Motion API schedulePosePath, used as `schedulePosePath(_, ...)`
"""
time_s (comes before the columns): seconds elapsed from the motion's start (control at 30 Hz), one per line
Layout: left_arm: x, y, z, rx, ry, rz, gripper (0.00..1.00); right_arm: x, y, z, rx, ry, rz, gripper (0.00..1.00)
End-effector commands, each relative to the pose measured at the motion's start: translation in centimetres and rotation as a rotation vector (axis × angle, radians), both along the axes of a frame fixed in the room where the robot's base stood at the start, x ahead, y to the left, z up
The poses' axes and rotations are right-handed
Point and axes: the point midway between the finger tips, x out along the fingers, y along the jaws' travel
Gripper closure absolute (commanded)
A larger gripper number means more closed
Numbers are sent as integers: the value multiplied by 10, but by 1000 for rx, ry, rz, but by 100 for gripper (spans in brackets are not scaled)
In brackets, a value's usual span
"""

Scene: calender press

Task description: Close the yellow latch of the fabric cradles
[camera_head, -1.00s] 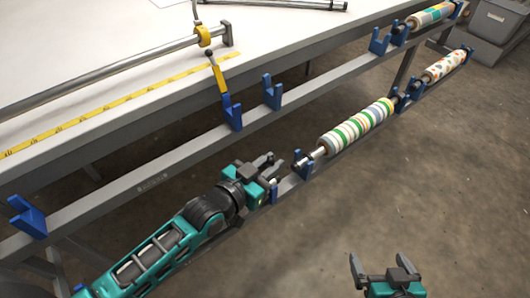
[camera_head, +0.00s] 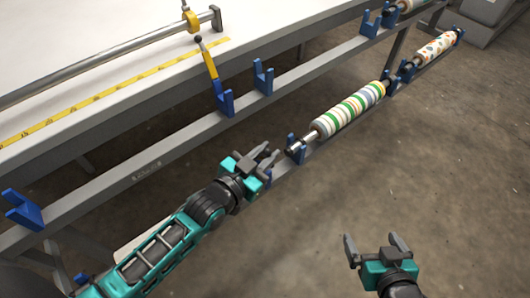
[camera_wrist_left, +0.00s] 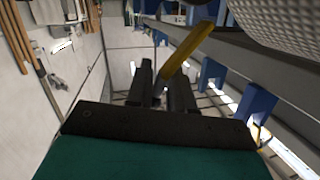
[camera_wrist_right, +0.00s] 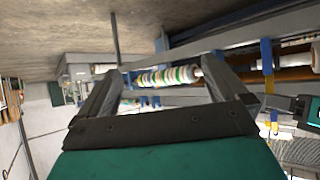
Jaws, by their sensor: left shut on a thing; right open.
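My left gripper (camera_head: 268,154) is at the lower rail, just left of the roll's end cradle (camera_head: 296,151). A second yellow latch (camera_head: 208,62) with a black knob stands upright on the upper rail's blue mount (camera_head: 223,100). My right gripper (camera_head: 372,241) is open and empty over the floor at lower right.
A green-striped roll (camera_head: 350,110) and a spotted roll (camera_head: 437,46) lie along the lower rail. The white table (camera_head: 90,30) with a long metal bar (camera_head: 110,62) is at upper left. An empty blue cradle (camera_head: 262,77) is on the upper rail.

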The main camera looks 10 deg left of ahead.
Motion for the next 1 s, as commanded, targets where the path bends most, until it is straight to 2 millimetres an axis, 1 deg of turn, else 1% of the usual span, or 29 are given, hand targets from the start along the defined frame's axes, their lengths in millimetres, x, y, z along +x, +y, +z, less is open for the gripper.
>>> schedulePosePath(0.03,-9,-7,-13,-12,43,-11,100,0,0,-1,0,0,0,0)
schedulePosePath(0.53,-9,-7,-13,-13,43,-11,100,0,0,-1,-1,0,1,0)
schedulePosePath(0.67,-9,-8,-13,-13,43,-11,100,2,0,-3,1,8,0,12)
schedulePosePath(0.77,-9,-8,-13,-13,43,-11,100,13,4,-4,29,28,-8,21)
schedulePosePath(0.87,-9,-8,-13,-14,43,-11,100,34,13,-5,80,70,-18,31)
schedulePosePath(1.0,-9,-7,-13,-13,43,-11,100,73,34,-2,180,166,-17,44)
